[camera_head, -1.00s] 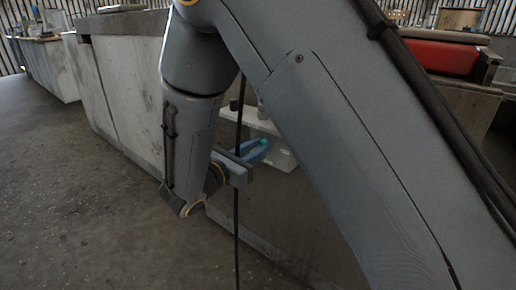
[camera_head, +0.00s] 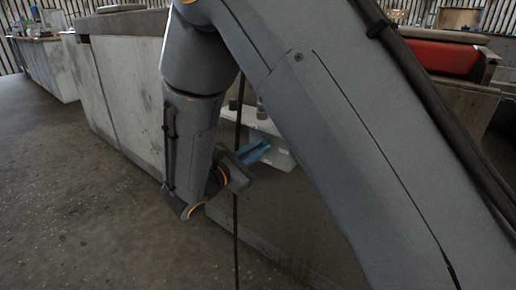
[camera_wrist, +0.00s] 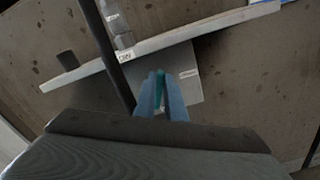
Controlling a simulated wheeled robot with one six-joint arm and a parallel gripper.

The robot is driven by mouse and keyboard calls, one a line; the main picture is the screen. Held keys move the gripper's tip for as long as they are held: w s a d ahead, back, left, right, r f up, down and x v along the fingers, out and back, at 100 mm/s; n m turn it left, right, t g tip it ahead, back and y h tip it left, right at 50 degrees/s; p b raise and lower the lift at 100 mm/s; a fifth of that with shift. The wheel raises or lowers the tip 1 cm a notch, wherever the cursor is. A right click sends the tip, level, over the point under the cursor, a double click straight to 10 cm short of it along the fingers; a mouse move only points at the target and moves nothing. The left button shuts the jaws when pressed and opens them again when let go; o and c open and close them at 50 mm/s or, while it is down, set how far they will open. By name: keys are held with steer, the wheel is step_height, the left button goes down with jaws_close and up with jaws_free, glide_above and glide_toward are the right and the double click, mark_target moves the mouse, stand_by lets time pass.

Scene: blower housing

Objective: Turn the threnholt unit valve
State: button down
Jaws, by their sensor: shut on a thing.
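My gripper (camera_head: 257,151) has two blue fingers, which reach toward a pale panel at the counter's side. In the wrist view my gripper (camera_wrist: 160,84) is shut on a small teal piece (camera_wrist: 159,79), likely the valve's handle. Only a thin strip of it shows between the fingers; the rest is hidden. Behind the fingertips is a grey box-like plate (camera_wrist: 189,82) with a small label too small to read. In the head view the teal piece cannot be made out.
A pale ledge (camera_wrist: 175,37) crosses the wrist view, with grey cylinders (camera_wrist: 119,25) and a dark knob (camera_wrist: 68,61) by it. A dark vertical pole or cable (camera_head: 237,130) passes close to my wrist. The floor (camera_head: 80,200) at left is clear.

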steer(key=m+b, duration=0.1)
steer(key=m, duration=0.3)
steer(key=f+m+b, duration=0.1)
steer(key=m+b, duration=0.1)
steer(key=m, duration=0.2)
steer(key=m+b, duration=0.2)
steer(key=m, duration=0.2)
steer(key=shift+s+d+f+m, duration=0.25)
steer(key=shift+d+f+m, duration=0.05)
steer(key=shift+d, duration=0.05)
stand_by(0.4)
steer(key=c, duration=1.8)
jaws_free()
steer(key=shift+p+v, duration=0.75)
steer(key=shift+v, duration=3.15)
